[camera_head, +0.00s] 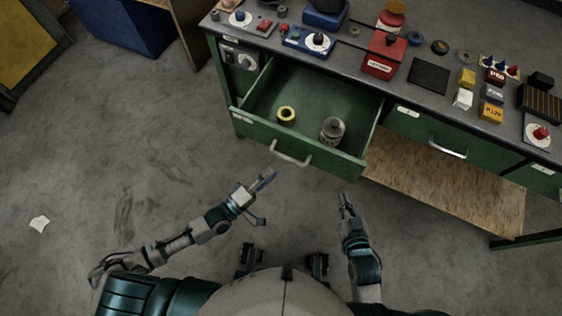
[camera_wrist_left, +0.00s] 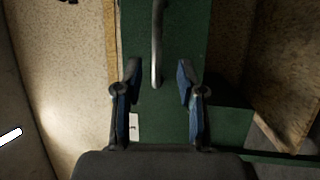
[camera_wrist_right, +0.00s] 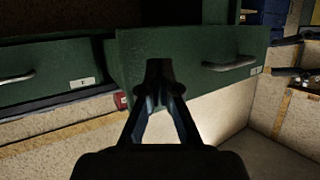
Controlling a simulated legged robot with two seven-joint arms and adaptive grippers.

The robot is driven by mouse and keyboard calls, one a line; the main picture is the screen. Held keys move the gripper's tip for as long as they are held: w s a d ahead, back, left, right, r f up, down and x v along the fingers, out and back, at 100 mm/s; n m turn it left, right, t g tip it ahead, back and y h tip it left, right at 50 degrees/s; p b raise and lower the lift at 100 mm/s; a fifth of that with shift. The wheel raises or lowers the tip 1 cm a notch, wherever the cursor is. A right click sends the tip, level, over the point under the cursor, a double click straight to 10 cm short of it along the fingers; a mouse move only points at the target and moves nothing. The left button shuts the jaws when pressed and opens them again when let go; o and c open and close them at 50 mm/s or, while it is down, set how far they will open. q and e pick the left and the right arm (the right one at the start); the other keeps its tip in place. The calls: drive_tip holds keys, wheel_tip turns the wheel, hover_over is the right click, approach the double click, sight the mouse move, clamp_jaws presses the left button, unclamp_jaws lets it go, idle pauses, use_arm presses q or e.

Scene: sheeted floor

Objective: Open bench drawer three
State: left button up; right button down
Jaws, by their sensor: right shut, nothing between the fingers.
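The green bench (camera_head: 470,80) has several drawers, whose label writing is too small to read. The left drawer (camera_head: 330,162) is pulled well out, with a bar handle (camera_head: 290,158) on its front. The drawer to its right (camera_head: 475,160) is closed. My left gripper (camera_head: 264,198) is open and empty, in front of the open drawer's handle. In the left wrist view the handle (camera_wrist_left: 157,45) lies ahead between the spread fingers (camera_wrist_left: 158,70), not gripped. My right gripper (camera_head: 344,200) is shut and empty, below the open drawer's right corner; its closed fingertips (camera_wrist_right: 159,70) show in the right wrist view.
The bench top carries many small items, including a red box (camera_head: 384,55). A wooden shelf (camera_head: 440,190) lies under the bench. The floor (camera_head: 120,150) at left is mostly clear.

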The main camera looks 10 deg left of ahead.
use_arm(q)
drive_tip(key=v, duration=0.4)
drive_tip(key=shift+s+a+f, duration=0.1)
drive_tip(key=shift+a, duration=0.1)
idle(0.3)
